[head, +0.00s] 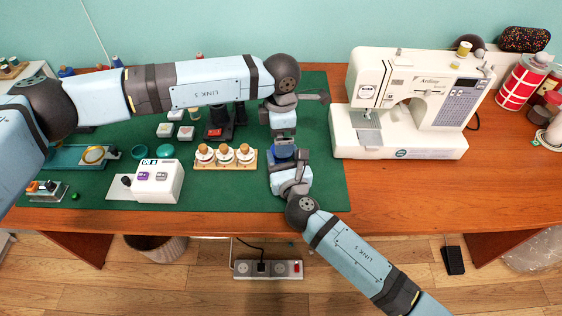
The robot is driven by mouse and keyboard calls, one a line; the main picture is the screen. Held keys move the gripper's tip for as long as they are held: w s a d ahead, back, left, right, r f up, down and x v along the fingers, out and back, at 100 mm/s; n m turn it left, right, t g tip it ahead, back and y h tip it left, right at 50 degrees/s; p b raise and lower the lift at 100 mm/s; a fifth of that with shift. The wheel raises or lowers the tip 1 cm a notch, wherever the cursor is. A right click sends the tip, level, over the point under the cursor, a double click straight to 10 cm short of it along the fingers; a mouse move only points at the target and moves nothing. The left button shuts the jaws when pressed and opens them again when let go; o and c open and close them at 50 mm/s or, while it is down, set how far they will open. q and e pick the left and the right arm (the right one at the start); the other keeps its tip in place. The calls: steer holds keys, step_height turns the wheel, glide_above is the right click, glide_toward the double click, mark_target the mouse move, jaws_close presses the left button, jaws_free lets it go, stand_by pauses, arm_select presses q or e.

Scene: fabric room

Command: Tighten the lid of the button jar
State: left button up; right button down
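A small blue round thing, probably the lid of the button jar (284,152), shows between my two grippers near the right side of the green mat (330,185). My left gripper (284,143) reaches it from the far side, and its fingertips are right at the blue thing. My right gripper (286,163) comes from the front edge and is close against it from the near side. The grippers cover most of the jar, so its body and the seat of the lid are hidden. I cannot make out whether either set of fingers is closed on it.
A white sewing machine (440,120) stands to the right. A wooden rack with several white-and-wood knobs (226,157) is left of the grippers. A white box with purple buttons (158,182) lies farther left. Thread spools (522,85) stand at far right. The front-right tabletop is clear.

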steer(key=shift+f, duration=0.25)
arm_select(q)
step_height(320, 180, up, 12)
stand_by(0.3)
steer(key=shift+s, duration=0.1)
arm_select(e)
steer(key=shift+c, duration=2.4)
jaws_free()
steer(key=shift+o, duration=1)
steer(key=shift+r, duration=0.1)
arm_select(q)
steer(key=shift+r+p, duration=0.35)
steer(key=shift+p, duration=0.05)
arm_select(e)
steer(key=v, duration=1.3)
steer(key=shift+s+d, duration=0.2)
steer(key=shift+s, duration=0.15)
